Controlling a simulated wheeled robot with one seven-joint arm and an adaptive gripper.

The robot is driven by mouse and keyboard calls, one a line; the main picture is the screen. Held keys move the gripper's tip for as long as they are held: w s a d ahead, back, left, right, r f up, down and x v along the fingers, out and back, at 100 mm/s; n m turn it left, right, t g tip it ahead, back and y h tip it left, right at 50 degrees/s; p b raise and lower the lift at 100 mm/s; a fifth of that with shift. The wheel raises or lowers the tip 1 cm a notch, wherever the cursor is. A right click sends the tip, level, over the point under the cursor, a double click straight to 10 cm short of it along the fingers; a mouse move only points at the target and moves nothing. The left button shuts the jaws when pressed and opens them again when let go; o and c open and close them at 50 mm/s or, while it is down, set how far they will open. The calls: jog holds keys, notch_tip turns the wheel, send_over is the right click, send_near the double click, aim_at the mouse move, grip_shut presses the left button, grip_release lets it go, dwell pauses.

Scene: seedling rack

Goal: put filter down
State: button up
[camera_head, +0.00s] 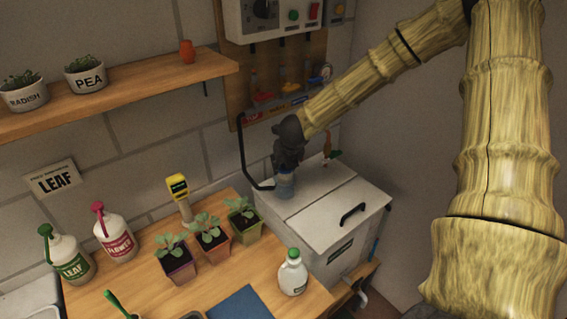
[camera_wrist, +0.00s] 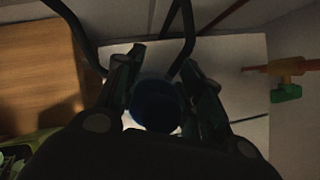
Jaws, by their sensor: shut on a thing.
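My gripper (camera_head: 286,170) points down over the back left part of a white lidded box (camera_head: 327,200). It is shut on the filter (camera_head: 286,187), a small blue cylinder held upright at the box's top. In the wrist view the filter (camera_wrist: 157,103) shows dark between the two fingers. I cannot tell whether the filter's lower end touches the box top or hangs just above it. The box's lid has a black handle (camera_head: 353,213) toward the front right.
A black bent pipe (camera_head: 243,155) rises close left of my gripper. An orange pipe with a green valve (camera_wrist: 286,92) is at the right in the wrist view. Potted seedlings (camera_head: 208,238) and a white bottle (camera_head: 292,272) stand on the wooden bench left of the box.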

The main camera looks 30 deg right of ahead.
jog(key=shift+s+a+f+b, duration=0.1)
jog(key=shift+s+f+b, duration=0.05)
jog(key=shift+f+b, duration=0.5)
jog(key=o, duration=0.8)
jog(key=shift+o, duration=1)
jog(key=shift+f, duration=0.15)
jog(key=shift+r, duration=0.2)
jog(key=shift+r+p, duration=0.75)
jog(key=shift+r, duration=0.05)
jog(key=b+v, duration=0.1)
jog(key=v, duration=1)
jog(key=shift+r, duration=0.25)
jog(key=shift+a, duration=0.1)
